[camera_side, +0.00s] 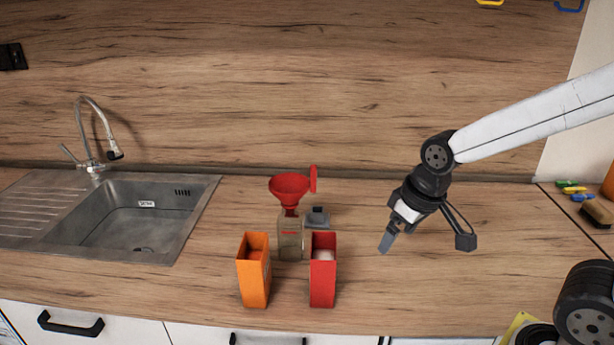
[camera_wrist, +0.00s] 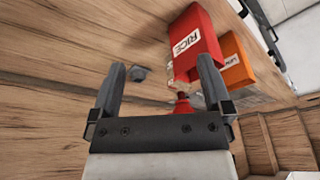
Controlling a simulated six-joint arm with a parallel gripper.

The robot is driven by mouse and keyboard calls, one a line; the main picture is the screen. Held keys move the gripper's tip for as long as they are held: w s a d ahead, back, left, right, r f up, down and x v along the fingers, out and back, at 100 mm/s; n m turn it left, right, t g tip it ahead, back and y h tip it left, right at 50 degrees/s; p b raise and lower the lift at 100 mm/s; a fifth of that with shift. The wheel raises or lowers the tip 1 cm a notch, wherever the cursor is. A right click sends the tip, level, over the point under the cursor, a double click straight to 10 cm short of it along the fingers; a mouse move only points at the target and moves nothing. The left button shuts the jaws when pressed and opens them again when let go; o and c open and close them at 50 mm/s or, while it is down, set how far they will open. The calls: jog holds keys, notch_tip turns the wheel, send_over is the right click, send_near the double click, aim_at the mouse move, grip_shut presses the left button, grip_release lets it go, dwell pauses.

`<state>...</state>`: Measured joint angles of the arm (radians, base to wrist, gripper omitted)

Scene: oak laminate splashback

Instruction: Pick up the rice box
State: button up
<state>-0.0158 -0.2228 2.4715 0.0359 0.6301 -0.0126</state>
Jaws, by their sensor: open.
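The rice box is the red open-topped box (camera_side: 323,272), standing upright on the counter near its front edge, with something white inside. In the wrist view the red box (camera_wrist: 196,42) carries a white label reading RICE and shows beyond my right-hand finger. My gripper (camera_side: 386,243) is above the counter to the right of the box, apart from it. In the wrist view my gripper (camera_wrist: 160,80) has its two fingers spread with nothing between them. An orange box (camera_side: 253,272) stands to the left of the red one; its label is partly hidden in the wrist view (camera_wrist: 236,68).
A glass jar (camera_side: 290,240) with a red funnel (camera_side: 289,187) stands just behind the boxes. A small grey object (camera_side: 317,217) lies behind them. The steel sink (camera_side: 135,222) is at the left. The counter right of the red box is clear.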

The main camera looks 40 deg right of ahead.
aim_at(325, 255)
jog(key=w+a+r+m+t, duration=0.2)
jog(key=w+a+m+t, duration=0.3)
jog(key=w+a+t, duration=0.6)
jog(key=s+f+m+g+h, duration=0.1)
jog(key=f+h, duration=0.1)
jog(key=h, duration=0.1)
jog(key=s+f+m+g+h, duration=0.1)
jog(key=s+f+g+h, duration=0.1)
jog(key=h, duration=0.1)
jog(key=s+f+m+g+h, duration=0.1)
jog(key=f+m+h, duration=0.1)
jog(key=f+h, duration=0.1)
jog(key=shift+s+a+h, duration=0.15)
jog(key=shift+a+h, duration=0.2)
jog(key=shift+h, duration=0.15)
jog(key=shift+d, duration=0.1)
jog(key=shift+x, duration=1.25)
